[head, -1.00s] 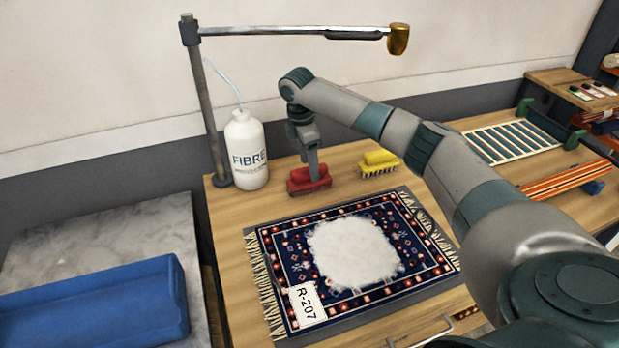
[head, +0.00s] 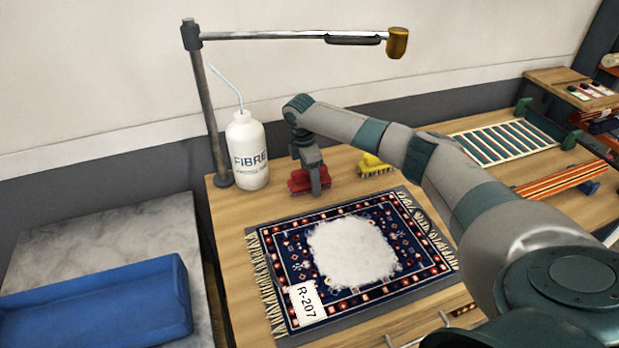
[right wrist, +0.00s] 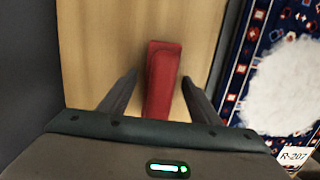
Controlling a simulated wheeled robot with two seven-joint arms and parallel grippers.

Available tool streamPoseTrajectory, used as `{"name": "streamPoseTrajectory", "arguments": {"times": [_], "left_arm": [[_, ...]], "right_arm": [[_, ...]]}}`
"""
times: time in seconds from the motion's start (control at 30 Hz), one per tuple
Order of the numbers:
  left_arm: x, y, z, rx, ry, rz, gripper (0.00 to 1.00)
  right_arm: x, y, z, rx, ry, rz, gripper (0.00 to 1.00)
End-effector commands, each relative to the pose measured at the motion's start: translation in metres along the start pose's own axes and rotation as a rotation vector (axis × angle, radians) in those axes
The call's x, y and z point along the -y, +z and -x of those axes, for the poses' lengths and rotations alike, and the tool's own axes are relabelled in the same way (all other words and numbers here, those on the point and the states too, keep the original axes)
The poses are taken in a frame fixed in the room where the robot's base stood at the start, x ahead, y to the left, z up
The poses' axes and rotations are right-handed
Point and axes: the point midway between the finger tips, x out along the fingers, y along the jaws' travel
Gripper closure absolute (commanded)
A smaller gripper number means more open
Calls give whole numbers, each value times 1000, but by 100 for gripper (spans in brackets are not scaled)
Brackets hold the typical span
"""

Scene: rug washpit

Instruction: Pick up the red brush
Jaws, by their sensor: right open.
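The red brush (head: 298,181) lies on the wooden table behind the rug, next to the white bottle. My right gripper (head: 316,188) is lowered over it, pointing down. In the right wrist view the red brush (right wrist: 162,80) lies between the two fingers of the gripper (right wrist: 158,85). The fingers are open, with a gap on each side of the brush. The near end of the brush is hidden by the gripper body. My left gripper is not in view.
A yellow brush (head: 374,166) lies right of the red one. The white FIBRE bottle (head: 247,150) and a lamp post (head: 208,110) stand to the left. The patterned rug (head: 290,262) with white foam lies in front. A blue tray (head: 90,305) is at lower left.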

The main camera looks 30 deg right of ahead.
Motion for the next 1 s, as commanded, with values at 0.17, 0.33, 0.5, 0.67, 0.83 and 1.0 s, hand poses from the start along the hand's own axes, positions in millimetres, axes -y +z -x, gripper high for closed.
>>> {"name": "streamPoseTrajectory", "arguments": {"times": [0.17, 0.33, 0.5, 0.67, 0.83, 1.0], "left_arm": [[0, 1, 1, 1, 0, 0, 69], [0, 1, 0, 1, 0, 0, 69], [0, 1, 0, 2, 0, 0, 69], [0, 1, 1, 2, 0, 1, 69], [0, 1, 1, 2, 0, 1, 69], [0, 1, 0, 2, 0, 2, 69]], "right_arm": [[0, 0, -3, 0, 1, 0, 43], [0, 0, -3, 0, 1, 0, 43], [0, 0, -3, 0, 1, -1, 43], [0, 0, -3, 0, 1, -1, 79], [0, 0, -2, -1, 1, -1, 95], [0, 0, -2, -1, 2, -1, 95]]}}
